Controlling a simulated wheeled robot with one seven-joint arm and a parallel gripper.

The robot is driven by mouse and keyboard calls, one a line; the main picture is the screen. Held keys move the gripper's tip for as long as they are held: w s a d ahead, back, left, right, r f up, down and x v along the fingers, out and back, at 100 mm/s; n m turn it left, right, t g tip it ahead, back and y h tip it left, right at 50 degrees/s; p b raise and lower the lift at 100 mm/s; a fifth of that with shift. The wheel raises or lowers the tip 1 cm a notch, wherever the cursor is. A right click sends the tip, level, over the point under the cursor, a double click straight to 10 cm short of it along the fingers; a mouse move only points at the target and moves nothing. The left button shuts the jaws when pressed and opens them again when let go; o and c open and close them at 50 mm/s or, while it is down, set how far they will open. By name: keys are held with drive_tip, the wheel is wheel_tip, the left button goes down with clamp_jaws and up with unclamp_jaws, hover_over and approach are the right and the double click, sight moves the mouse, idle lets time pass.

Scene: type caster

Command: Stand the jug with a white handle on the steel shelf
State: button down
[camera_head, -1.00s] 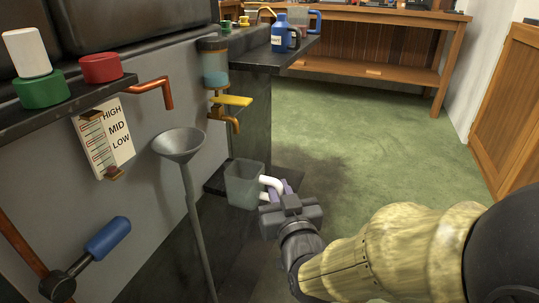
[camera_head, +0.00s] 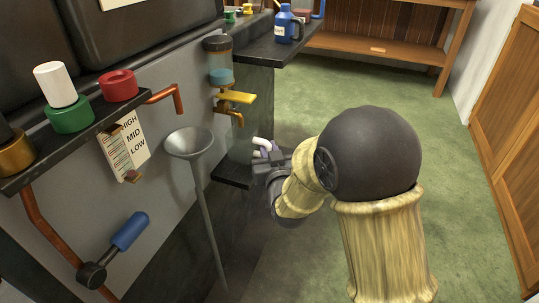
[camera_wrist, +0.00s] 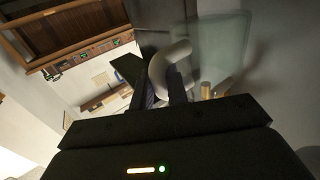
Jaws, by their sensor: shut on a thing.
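My gripper (camera_head: 266,158) is shut on that handle. A dark low ledge (camera_head: 230,175) lies below the yellow tap, close to the jug; I cannot tell whether they touch. A higher dark shelf (camera_head: 262,53) carries a blue bottle. I cannot tell which is the steel shelf.
A yellow valve with a copper spout (camera_head: 235,105) hangs above the jug area. A grey funnel (camera_head: 190,145) on a long stem stands left of my gripper. A blue-handled lever (camera_head: 128,232) juts out lower left. Green floor is open to the right, before a wooden bench (camera_head: 400,50).

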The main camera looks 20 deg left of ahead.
drive_tip(key=shift+w+a, duration=0.25)
drive_tip(key=shift+w, duration=0.15)
wheel_tip(320, 180, down, 4)
drive_tip(key=shift+r+b, duration=0.15)
drive_tip(key=shift+b, duration=1)
drive_tip(key=shift+r, duration=0.1)
drive_tip(key=c, duration=1.4)
unclamp_jaws()
